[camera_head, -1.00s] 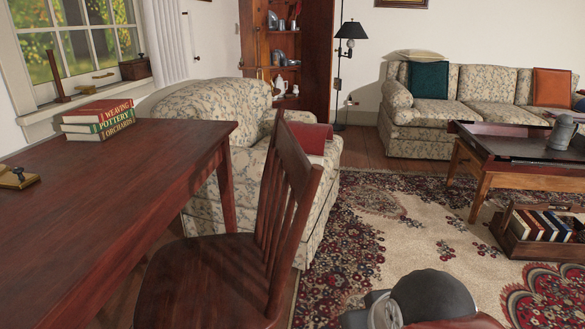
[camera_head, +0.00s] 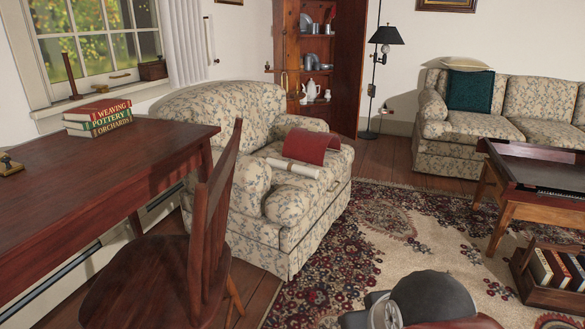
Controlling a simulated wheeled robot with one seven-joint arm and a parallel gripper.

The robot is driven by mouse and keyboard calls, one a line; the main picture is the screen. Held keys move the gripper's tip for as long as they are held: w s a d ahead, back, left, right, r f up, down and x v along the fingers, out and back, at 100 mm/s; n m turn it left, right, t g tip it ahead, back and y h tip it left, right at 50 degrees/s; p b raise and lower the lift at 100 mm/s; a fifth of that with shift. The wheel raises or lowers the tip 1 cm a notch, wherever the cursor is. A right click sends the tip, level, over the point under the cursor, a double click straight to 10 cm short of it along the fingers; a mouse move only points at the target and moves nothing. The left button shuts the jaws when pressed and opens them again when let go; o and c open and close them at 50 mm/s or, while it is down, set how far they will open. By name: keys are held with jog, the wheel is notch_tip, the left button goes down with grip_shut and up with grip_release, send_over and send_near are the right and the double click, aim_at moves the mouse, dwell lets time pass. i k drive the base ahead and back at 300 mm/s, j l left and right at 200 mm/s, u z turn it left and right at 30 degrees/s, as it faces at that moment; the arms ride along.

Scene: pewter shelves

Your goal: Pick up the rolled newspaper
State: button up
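The rolled newspaper (camera_head: 293,168) looks like a white roll lying on the seat of the floral armchair (camera_head: 244,208). It lies along the front of a red, bent, cover-like object (camera_head: 308,146) on the same seat, very close to it; I cannot tell whether they touch. Part of my own arm, rounded and dark grey, shows at the bottom of the head view. My gripper's fingers are not in view. The armchair stands well ahead of me.
A wooden chair (camera_head: 213,205) stands at the desk (camera_head: 75,170), left of the armchair. Books (camera_head: 97,117) lie on the desk. A patterned rug (camera_head: 390,240) covers open floor to the right. A low table (camera_head: 520,190) and a book crate (camera_head: 545,292) stand farther right.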

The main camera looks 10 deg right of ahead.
aim_at(313, 173)
jog(key=l+u, duration=0.1)
jog(key=l, duration=0.3)
jog(key=u, duration=0.3)
jog(key=i+l+u, duration=0.5)
jog(key=l+u, duration=0.25)
jog(key=i+l, duration=0.2)
jog(key=l, duration=0.15)
jog(key=i+l+u, duration=0.1)
jog(key=l, duration=0.3)
jog(key=i+l, duration=0.2)
jog(key=l, duration=0.2)
jog(key=i+l+u, duration=0.1)
jog(key=l, duration=0.25)
jog(key=i+l, duration=0.25)
jog(key=l, duration=0.15)
jog(key=i+l+u, duration=0.1)
jog(key=l, duration=0.3)
jog(key=i+l, duration=0.15)
jog(key=l, duration=0.25)
jog(key=i+l, duration=0.15)
jog(key=l, duration=0.3)
jog(key=j+u, duration=0.05)
